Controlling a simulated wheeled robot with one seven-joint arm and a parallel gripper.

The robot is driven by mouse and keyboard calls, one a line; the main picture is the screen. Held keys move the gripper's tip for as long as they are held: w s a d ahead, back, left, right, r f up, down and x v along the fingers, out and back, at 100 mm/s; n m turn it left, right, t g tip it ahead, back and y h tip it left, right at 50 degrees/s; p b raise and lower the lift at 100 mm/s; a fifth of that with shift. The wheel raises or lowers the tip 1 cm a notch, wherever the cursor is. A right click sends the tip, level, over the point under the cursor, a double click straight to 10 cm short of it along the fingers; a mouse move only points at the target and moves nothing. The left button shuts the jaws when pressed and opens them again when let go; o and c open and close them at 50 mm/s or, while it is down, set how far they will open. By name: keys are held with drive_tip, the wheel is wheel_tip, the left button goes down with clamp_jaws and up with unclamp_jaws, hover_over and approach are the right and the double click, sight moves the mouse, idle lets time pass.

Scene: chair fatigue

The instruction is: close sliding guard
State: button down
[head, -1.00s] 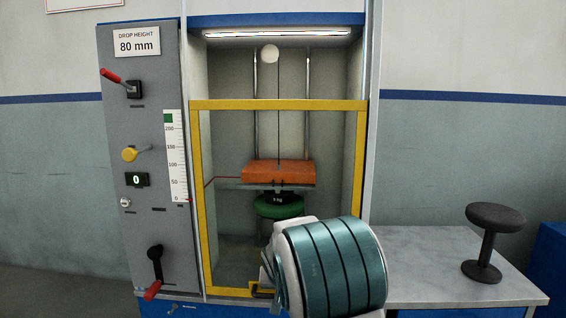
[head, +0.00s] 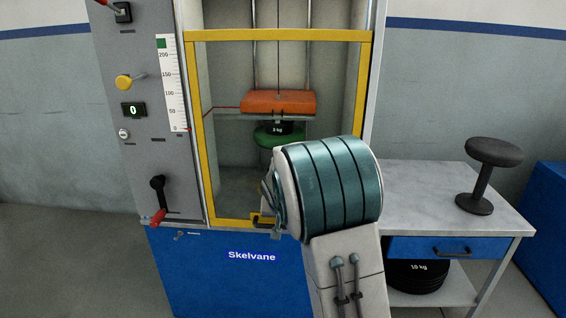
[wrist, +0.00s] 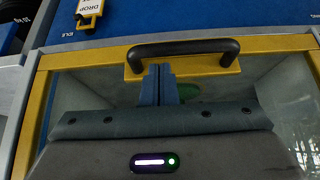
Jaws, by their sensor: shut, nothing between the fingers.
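The sliding guard is a clear panel in a yellow frame (head: 280,35) across the front of the test machine's opening. Its lower bar lies just above the blue base. The guard's dark handle (head: 262,219) is on that lower bar, partly hidden by my arm. In the wrist view the black handle (wrist: 182,47) spans the yellow bar (wrist: 110,63). My gripper (wrist: 158,69) is shut and empty, its blue fingertips close to the handle; I cannot tell whether they touch. In the head view my wrist mostly hides the fingers.
Behind the guard are an orange block (head: 278,102) and a green cushion (head: 279,134). The control panel (head: 150,90) with a red-handled crank (head: 157,200) stands left. A bench (head: 430,190) with a black stool-like object (head: 484,172) stands right. A DROP tag (wrist: 88,9) shows in the wrist view.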

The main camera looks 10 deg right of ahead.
wheel_tip(320, 180, up, 4)
drive_tip(key=shift+r+p, duration=0.2)
drive_tip(key=shift+p, duration=0.6)
drive_tip(key=s+a+r+n+g+y+p, duration=0.1)
drive_tip(key=s+r+p, duration=1.1)
drive_tip(key=s+r, duration=0.6)
drive_tip(key=s+a+r+n+g+p, duration=0.1)
drive_tip(key=s+r+p, duration=0.3)
drive_tip(key=s, duration=0.4)
drive_tip(key=s+a+r+n+g+y+p, duration=0.1)
drive_tip(key=s+r+p, duration=0.4)
drive_tip(key=s+p, duration=0.2)
drive_tip(key=shift+s+r, duration=0.2)
drive_tip(key=shift+s, duration=0.5)
